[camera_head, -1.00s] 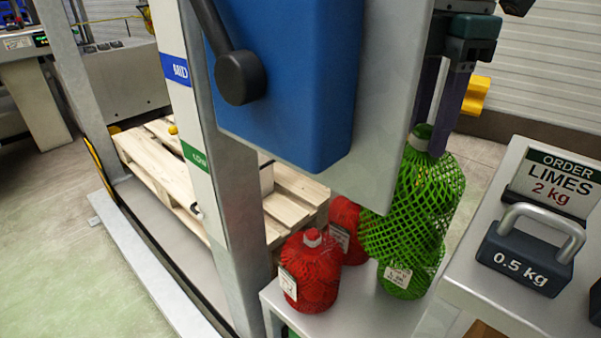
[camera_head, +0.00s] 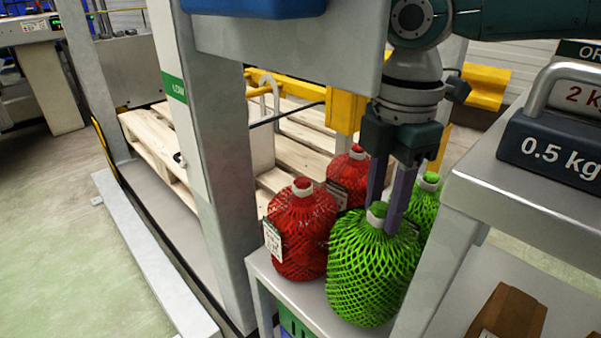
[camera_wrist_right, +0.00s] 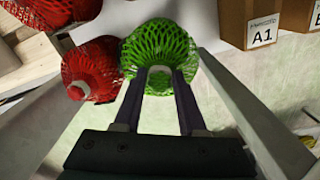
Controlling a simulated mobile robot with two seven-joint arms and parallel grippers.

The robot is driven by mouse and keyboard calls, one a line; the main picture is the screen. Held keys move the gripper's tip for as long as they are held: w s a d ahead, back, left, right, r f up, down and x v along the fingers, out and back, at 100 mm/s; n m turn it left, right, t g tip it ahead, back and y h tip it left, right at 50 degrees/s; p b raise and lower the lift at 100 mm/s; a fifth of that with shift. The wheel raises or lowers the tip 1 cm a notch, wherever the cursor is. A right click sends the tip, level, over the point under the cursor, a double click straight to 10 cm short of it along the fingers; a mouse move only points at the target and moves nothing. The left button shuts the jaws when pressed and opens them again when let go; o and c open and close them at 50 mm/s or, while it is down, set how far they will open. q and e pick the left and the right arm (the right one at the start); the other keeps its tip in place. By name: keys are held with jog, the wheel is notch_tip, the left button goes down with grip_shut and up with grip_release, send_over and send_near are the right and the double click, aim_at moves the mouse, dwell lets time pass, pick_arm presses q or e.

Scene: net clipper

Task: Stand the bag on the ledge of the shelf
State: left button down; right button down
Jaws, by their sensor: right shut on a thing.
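My right gripper (camera_head: 388,215) is shut on the neck of a green net bag (camera_head: 368,275) and holds it upright. The bag's lower end is over the grey ledge (camera_head: 300,308); I cannot tell whether it touches. In the right wrist view, the fingers (camera_wrist_right: 157,85) pinch the green bag (camera_wrist_right: 160,45) at its white collar. A second green bag (camera_head: 430,198) stands behind it, mostly hidden. A red bag (camera_head: 302,240) stands just left of the held bag, and another red bag (camera_head: 348,178) stands behind. My left gripper is not in view.
A grey post (camera_head: 215,180) rises left of the ledge. A grey counter (camera_head: 520,200) with a 0.5 kg weight (camera_head: 555,145) is close on the right. A yellow fixture (camera_head: 345,112) hangs behind the red bags. A brown box (camera_head: 510,318) sits lower right.

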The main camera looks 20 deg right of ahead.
aim_at(381, 223)
jog(key=shift+f+b, duration=0.45)
jog(key=shift+f, duration=1.1)
jog(key=shift+f, duration=0.15)
jog(key=shift+c, duration=2.4)
grip_release()
notch_tip(381, 223, up, 12)
jog(key=p, duration=0.4)
jog(key=shift+r, duration=0.2)
